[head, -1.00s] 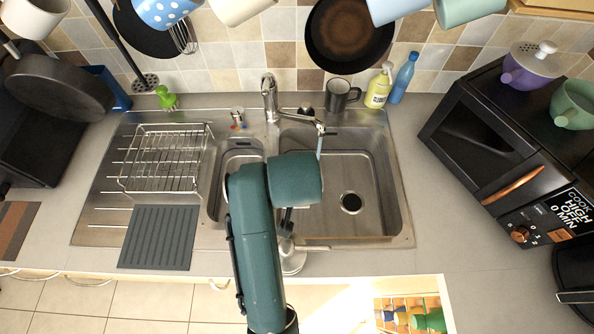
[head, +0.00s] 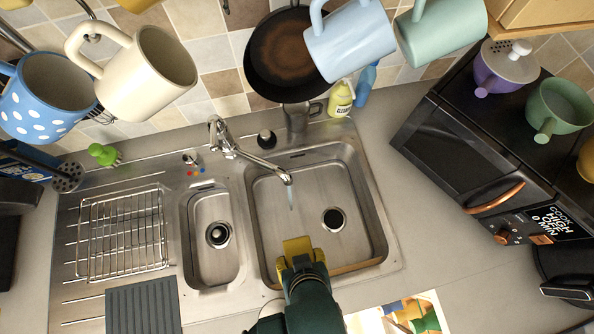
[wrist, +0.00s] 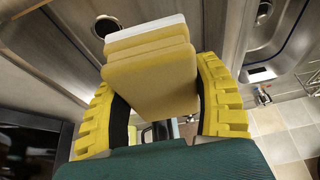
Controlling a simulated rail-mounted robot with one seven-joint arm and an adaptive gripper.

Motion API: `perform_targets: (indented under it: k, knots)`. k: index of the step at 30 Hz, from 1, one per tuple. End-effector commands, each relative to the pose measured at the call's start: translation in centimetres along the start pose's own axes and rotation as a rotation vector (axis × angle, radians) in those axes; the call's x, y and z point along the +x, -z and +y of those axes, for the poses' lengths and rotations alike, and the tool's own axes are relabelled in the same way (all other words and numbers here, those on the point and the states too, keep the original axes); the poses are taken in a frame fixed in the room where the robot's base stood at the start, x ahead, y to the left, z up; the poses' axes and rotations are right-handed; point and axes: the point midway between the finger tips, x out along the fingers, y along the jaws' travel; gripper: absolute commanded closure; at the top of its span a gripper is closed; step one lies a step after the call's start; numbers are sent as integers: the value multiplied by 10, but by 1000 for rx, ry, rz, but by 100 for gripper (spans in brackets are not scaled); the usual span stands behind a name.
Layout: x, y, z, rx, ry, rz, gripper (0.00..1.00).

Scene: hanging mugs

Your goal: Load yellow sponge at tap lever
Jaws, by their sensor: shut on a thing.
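My gripper (head: 300,258) is over the front part of the large sink basin, and its yellow fingers are closed on the sides of the yellow sponge (head: 297,244). In the wrist view the sponge (wrist: 152,76) is a yellow block with a white far layer, between the two ridged fingers. The chrome tap (head: 253,157) stands behind the sink, with its lever (head: 215,124) at the top of its body. Its spout reaches over the large basin, and a thin bluish water stream (head: 291,195) falls from it. The sponge is apart from both stream and lever.
A wire dish rack (head: 122,232) is left of the small basin (head: 212,240). A green brush (head: 103,154), a grey mug (head: 300,115) and a yellow cleaner bottle (head: 340,99) stand behind the sink. Several mugs and a pan (head: 285,55) hang above. The microwave (head: 450,150) is at right.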

Motion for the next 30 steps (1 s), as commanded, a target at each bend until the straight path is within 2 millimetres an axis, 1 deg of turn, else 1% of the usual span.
perform_targets:
  k: [5, 30]
  knots:
    - [5, 8, 0, -2, 1, 4, 64]
    - [55, 85, 9, -1, 0, 3, 64]
